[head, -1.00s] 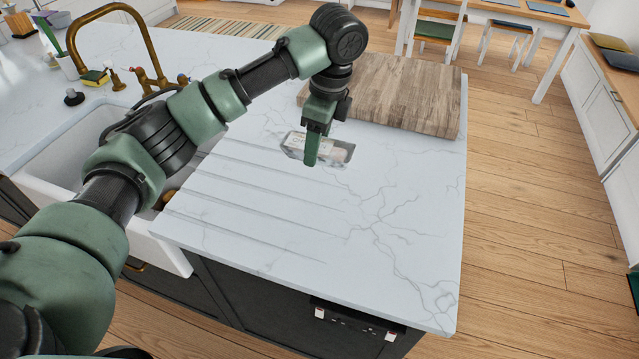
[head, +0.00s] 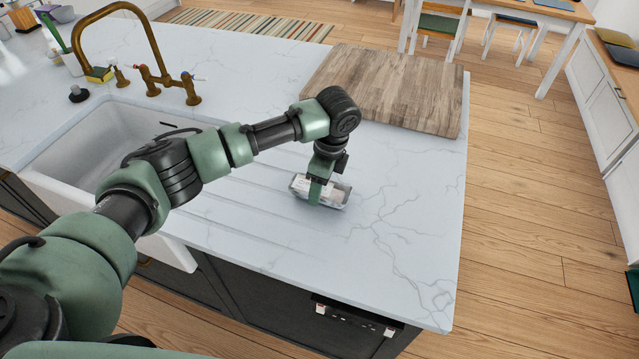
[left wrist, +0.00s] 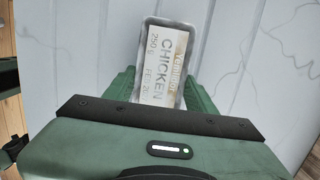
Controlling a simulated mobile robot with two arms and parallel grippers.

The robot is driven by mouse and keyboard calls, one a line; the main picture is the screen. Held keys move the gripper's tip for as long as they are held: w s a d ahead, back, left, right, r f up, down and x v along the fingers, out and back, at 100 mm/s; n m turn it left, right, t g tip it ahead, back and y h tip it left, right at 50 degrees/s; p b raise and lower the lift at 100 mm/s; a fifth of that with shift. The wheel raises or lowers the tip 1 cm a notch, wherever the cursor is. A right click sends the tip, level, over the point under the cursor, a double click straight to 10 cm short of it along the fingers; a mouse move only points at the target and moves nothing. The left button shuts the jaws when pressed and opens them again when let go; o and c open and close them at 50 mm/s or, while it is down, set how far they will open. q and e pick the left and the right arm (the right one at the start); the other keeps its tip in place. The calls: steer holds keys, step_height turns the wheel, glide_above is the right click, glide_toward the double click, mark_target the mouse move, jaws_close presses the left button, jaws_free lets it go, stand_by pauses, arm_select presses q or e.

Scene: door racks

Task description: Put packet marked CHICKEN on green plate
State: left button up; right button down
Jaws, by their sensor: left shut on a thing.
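The packet marked CHICKEN (head: 333,194) is a clear-grey tray with a pale label. Its label reads CHICKEN in the left wrist view (left wrist: 163,62). My left gripper (head: 315,196) is shut on the packet, with one green finger on each side of it. The packet is over the white marble worktop near the grooved drainer. I cannot tell whether it touches the worktop. No green plate shows in these frames. My right gripper is not in view.
A wooden board (head: 390,88) lies at the back of the worktop (head: 400,230). A white sink (head: 95,140) with a brass tap (head: 150,75) is at the left. The worktop in front and right of the packet is clear.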

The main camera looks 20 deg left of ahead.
arm_select(q)
steer(key=o, duration=1.3)
steer(key=shift+c, duration=0.2)
